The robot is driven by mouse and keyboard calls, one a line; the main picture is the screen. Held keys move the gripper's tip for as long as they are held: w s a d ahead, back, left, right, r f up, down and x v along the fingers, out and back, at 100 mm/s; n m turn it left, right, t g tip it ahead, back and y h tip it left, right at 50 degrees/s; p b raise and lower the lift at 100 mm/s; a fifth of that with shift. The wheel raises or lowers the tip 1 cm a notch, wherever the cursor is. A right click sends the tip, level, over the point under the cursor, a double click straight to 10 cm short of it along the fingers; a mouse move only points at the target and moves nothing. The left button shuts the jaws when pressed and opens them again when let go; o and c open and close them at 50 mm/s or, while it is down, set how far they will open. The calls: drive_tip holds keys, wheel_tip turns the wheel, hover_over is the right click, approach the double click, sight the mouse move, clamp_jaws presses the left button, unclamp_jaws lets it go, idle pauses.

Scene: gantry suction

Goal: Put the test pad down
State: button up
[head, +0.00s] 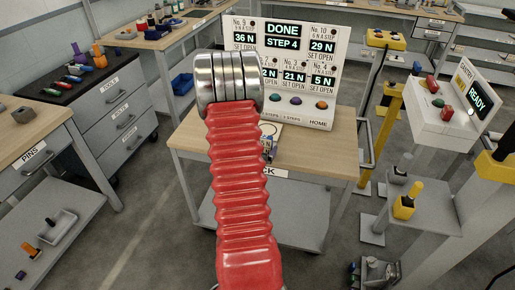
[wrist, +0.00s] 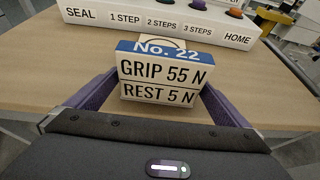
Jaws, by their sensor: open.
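The test pad (wrist: 158,70) is a small white block with a blue top edge. It reads No. 22, GRIP 55 N, REST 5 N, and faces me upright in the wrist view. My gripper (wrist: 157,98) has its two purple fingers on either side of the pad, and the jaws are open. The pad is at the wooden table (wrist: 40,85); I cannot tell whether its underside, hidden from me, touches the top. In the head view my red bellows arm covers much of this area.
A white console (head: 340,60) stands at the table's back, its screen reading DONE, STEP 4, with buttons along its front. A white box (head: 440,112) at right has a READY screen. A dark-topped tool cabinet (head: 95,92) stands at left. Bare wood lies beside the pad.

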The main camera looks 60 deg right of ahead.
drive_tip(key=v, duration=1)
drive_tip(key=shift+a, duration=0.1)
idle(0.4)
drive_tip(key=s+a+r+m+g, duration=0.1)
drive_tip(key=a+r+m+g, duration=0.3)
drive_tip(key=a+r+m, duration=0.75)
drive_tip(key=w+a+r+m+t+y, duration=0.1)
drive_tip(key=a+r+m+t+y, duration=0.1)
drive_tip(key=a, duration=1)
drive_tip(key=w+a+r+m+t+y, duration=0.1)
drive_tip(key=a+r+m+t+y, duration=0.2)
drive_tip(key=a, duration=0.9)
drive_tip(key=a+r+m+t+y, duration=0.2)
drive_tip(key=a+y, duration=0.6)
drive_tip(key=a, duration=0.4)
wheel_tip(320, 180, up, 2)
drive_tip(key=shift+w+a+r+m+t, duration=0.1)
drive_tip(key=shift+w+a+m+t, duration=0.25)
drive_tip(key=shift+m, duration=0.3)
